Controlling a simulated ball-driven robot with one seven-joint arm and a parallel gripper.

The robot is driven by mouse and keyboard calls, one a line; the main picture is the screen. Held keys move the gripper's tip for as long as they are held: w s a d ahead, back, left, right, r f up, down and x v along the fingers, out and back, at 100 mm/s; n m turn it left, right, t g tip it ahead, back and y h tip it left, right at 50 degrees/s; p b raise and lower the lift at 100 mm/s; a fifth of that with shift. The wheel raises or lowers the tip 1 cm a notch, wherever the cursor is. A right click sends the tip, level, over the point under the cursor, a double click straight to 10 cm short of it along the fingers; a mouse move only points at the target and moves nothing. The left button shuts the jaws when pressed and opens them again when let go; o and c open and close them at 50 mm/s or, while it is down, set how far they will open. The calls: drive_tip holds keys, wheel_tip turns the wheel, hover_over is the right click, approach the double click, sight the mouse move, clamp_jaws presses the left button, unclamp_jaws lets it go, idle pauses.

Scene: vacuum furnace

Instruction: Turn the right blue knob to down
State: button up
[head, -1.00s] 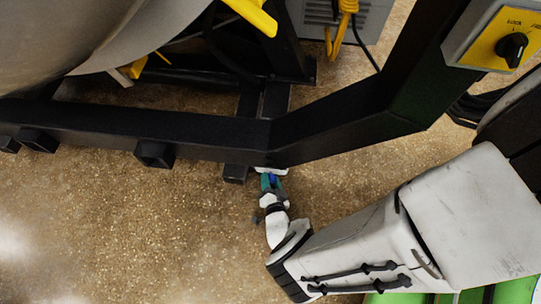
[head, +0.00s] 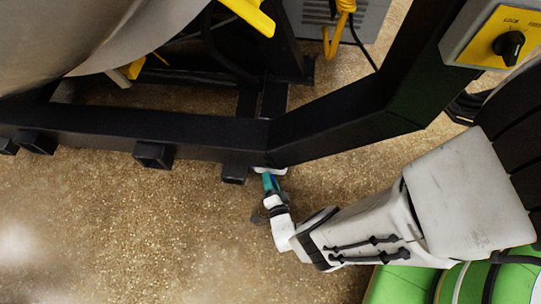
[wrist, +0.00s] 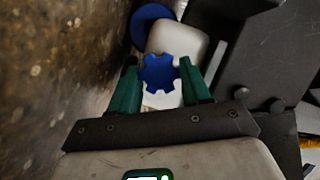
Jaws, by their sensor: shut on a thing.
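A blue toothed knob (wrist: 160,73) sits between the two green fingers of my gripper (wrist: 160,88) in the wrist view. The fingers are closed on its sides. The knob is mounted by a pale fitting (wrist: 178,42), and a second blue round part (wrist: 150,24) shows beyond it. In the head view my gripper (head: 270,182) is at the underside of the black frame beam, and the knob is mostly hidden by the fingers there. I cannot tell the knob's turn position.
The black frame beam (head: 200,139) runs across above my gripper. A yellow panel with a black rotary switch (head: 508,46) is at the upper right. A large grey vessel (head: 60,40) fills the upper left. The speckled floor (head: 130,230) is clear at lower left.

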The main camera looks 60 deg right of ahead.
idle(0.4)
drive_tip(key=o, duration=1.1)
drive_tip(key=shift+c, duration=0.2)
drive_tip(key=shift+p+v, duration=1.15)
drive_tip(key=shift+v, duration=4.3)
